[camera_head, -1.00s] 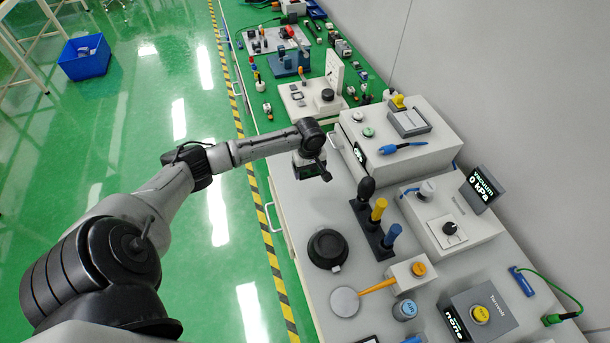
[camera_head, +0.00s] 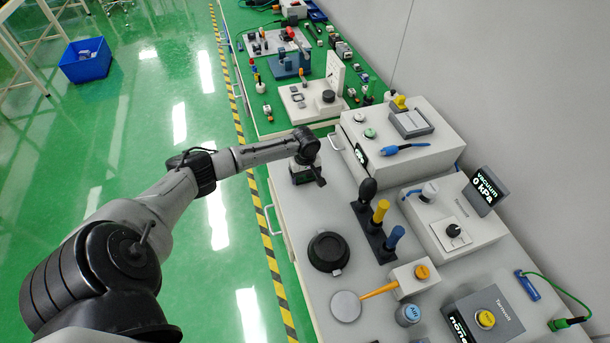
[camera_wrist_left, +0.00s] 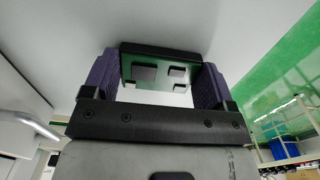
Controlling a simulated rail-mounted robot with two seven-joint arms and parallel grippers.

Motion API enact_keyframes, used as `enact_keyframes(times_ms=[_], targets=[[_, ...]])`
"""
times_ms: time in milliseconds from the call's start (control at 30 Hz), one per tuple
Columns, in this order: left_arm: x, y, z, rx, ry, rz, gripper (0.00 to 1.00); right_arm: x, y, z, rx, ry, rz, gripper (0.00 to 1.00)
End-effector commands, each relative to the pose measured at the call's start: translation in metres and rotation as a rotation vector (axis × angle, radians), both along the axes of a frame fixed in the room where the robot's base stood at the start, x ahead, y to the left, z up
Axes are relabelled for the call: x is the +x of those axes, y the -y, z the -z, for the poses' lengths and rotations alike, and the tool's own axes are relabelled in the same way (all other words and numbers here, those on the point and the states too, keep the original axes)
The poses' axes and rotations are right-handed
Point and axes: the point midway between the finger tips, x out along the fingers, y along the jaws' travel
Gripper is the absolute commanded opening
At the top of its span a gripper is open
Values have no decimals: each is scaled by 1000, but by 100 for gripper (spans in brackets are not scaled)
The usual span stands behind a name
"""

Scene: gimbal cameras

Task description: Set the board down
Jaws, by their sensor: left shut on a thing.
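The board (camera_wrist_left: 160,74) is a small green plate with several grey chips and a dark edge. In the left wrist view it sits between the two purple finger pads of my left gripper (camera_wrist_left: 158,80), which is shut on it. In the head view my left gripper (camera_head: 307,174) is at the far-left part of the pale bench top (camera_head: 290,215), low over it. The board shows there only as a small dark green patch beneath the wrist. I cannot tell whether it touches the bench. My right gripper is not in view.
A round black dish (camera_head: 328,252) and a dark rack with coloured handles (camera_head: 378,218) stand nearer on the bench. A grey instrument box (camera_head: 400,150) is right of the gripper. Bare bench lies between gripper and dish. The bench's left edge is close.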

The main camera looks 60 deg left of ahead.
Motion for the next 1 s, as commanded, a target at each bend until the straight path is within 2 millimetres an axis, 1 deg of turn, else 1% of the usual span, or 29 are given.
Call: enact_keyframes(times_ms=[200, 233, 433, 633, 733, 867, 1000], targets=[[0, 0, 3, -1, 0, 0, 56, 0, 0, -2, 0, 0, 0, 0], [0, 0, 3, 0, 0, 0, 82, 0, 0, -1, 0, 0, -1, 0], [0, 0, 3, 0, 0, 0, 100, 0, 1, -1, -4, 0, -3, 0], [0, 0, 3, 0, 0, 0, 100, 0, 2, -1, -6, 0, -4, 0], [0, -1, -1, 2, 0, 0, 100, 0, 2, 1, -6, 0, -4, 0], [0, -1, -20, 2, 1, 0, 100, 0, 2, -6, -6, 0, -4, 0], [0, 0, -46, 1, 2, 1, 100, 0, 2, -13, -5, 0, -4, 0]])
